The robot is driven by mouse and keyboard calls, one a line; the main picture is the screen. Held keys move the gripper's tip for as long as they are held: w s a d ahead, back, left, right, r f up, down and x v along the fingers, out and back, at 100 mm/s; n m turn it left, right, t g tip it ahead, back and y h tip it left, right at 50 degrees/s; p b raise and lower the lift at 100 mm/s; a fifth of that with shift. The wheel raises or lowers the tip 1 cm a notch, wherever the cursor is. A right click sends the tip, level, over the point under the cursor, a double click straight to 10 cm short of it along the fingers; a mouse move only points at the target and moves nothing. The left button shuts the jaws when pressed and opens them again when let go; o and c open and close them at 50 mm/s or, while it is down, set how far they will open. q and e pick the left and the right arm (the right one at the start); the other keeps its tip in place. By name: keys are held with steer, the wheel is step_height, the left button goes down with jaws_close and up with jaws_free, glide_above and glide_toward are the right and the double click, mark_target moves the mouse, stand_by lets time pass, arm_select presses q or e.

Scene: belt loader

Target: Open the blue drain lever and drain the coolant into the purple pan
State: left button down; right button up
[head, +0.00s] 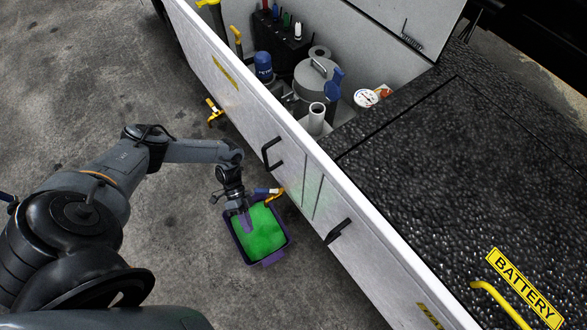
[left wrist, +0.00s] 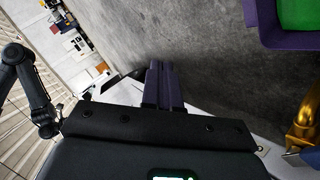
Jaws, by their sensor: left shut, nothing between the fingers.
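The purple pan (head: 286,240) sits on the floor beside the loader's white side panel and holds bright green coolant (head: 262,230). The brass drain valve (head: 277,194) comes out low at the panel, next to the pan's upper right edge. Its blue lever (head: 263,190) points left, towards my left wrist. My left gripper (head: 246,222) is over the pan's left part, its purple fingers shut and empty; I cannot tell its height above the coolant. In the left wrist view the fingers (left wrist: 164,85) are together, with the pan (left wrist: 262,25), brass valve (left wrist: 304,125) and blue lever (left wrist: 311,155) at the right.
The white side panel (head: 230,90) with black handles (head: 271,153) borders the pan's right side. Another yellow valve (head: 215,112) shows further up the panel. The open engine bay holds a grey tank (head: 314,80) and a blue-capped filter (head: 263,66). Concrete floor below the pan is clear.

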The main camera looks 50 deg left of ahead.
mark_target(267, 191)
arm_select(q)
steer(key=w+a+r+t+y+b, duration=0.3)
steer(key=w+a+b, duration=0.4)
steer(key=w+a, duration=0.95)
steer(key=s+a+b+x, duration=0.1)
steer(key=b+x, duration=0.2)
steer(key=x, duration=0.6)
steer(key=shift+f+n+t, duration=0.3)
steer(key=shift+f+n, duration=0.1)
steer(key=shift+f, duration=0.1)
arm_select(e)
step_height(267, 191, down, 12)
steer(key=shift+f, duration=0.15)
